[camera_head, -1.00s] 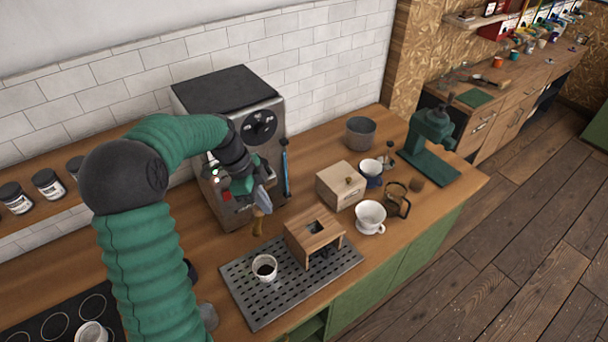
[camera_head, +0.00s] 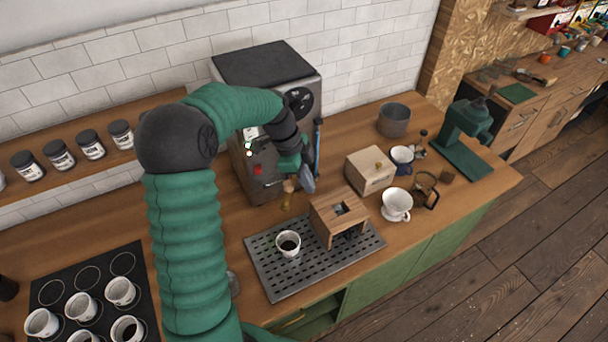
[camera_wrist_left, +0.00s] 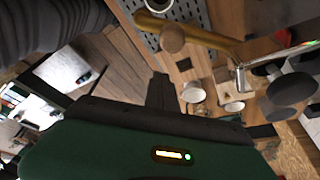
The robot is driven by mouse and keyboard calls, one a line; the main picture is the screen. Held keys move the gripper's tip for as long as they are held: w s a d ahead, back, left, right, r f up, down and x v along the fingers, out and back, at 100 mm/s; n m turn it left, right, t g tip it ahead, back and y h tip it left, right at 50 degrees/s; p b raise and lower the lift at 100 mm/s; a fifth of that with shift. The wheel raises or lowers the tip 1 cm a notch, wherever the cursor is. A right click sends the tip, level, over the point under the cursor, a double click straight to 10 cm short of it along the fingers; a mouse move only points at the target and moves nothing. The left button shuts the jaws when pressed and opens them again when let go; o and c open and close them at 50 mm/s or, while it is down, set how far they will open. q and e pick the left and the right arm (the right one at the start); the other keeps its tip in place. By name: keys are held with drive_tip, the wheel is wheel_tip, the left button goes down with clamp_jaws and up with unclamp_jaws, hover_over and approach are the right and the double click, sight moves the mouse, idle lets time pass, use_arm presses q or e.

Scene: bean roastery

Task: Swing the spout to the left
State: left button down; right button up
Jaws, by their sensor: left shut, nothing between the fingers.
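A brass-coloured spout (camera_head: 286,204) with a round wooden knob (camera_head: 290,186) hangs at the front of the espresso machine (camera_head: 265,70), above the back of the drip tray. In the left wrist view the spout (camera_wrist_left: 205,37) crosses the top, with its knob (camera_wrist_left: 172,39) facing the camera. My left gripper (camera_head: 308,185) is shut and empty, its fingers pointing down just right of the knob in the head view. In the left wrist view the shut fingers (camera_wrist_left: 160,90) appear below the knob. I cannot tell whether they touch it. My right gripper is not in view.
A cup (camera_head: 288,243) and a wooden stand (camera_head: 338,214) are on the drip tray (camera_head: 275,285). A blue upright rod (camera_head: 318,148) is close right of my gripper.

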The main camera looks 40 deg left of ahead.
use_arm(q)
drive_tip(key=b+v, duration=0.2)
drive_tip(key=v, duration=0.8)
drive_tip(key=shift+d+r+b, duration=0.15)
drive_tip(key=shift+d+b, duration=0.05)
drive_tip(key=shift+b, duration=0.1)
